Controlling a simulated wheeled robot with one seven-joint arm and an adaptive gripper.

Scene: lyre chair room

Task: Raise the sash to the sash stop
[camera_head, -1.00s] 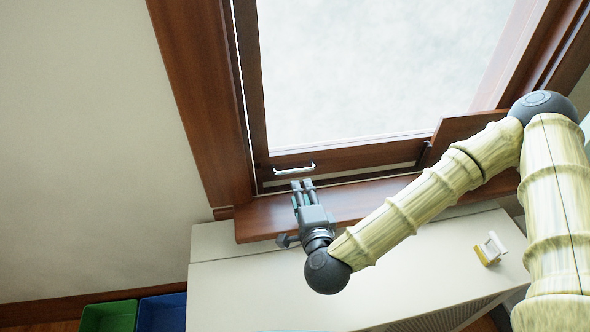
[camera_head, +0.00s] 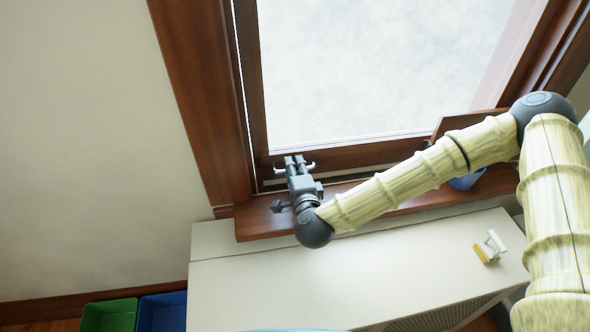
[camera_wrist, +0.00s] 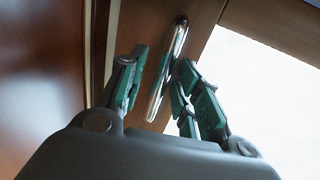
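The wooden window sash (camera_head: 375,154) is low in its frame, with bright glass above its bottom rail. A small metal pull handle (camera_head: 311,167) is fixed on that rail, partly hidden by my gripper (camera_head: 294,161). In the wrist view the handle (camera_wrist: 155,104) runs as a shiny bar between the spread fingers of my gripper (camera_wrist: 163,62). The fingers stand on both sides of the bar, with a gap on the left; contact on the right cannot be told. I cannot make out the sash stop.
A wooden sill (camera_head: 256,223) runs below the window, with a blue cup (camera_head: 468,181) partly behind my arm. A white cabinet (camera_head: 400,265) stands below, holding a small white-and-yellow object (camera_head: 489,248). Green (camera_head: 110,316) and blue (camera_head: 162,312) bins sit at lower left.

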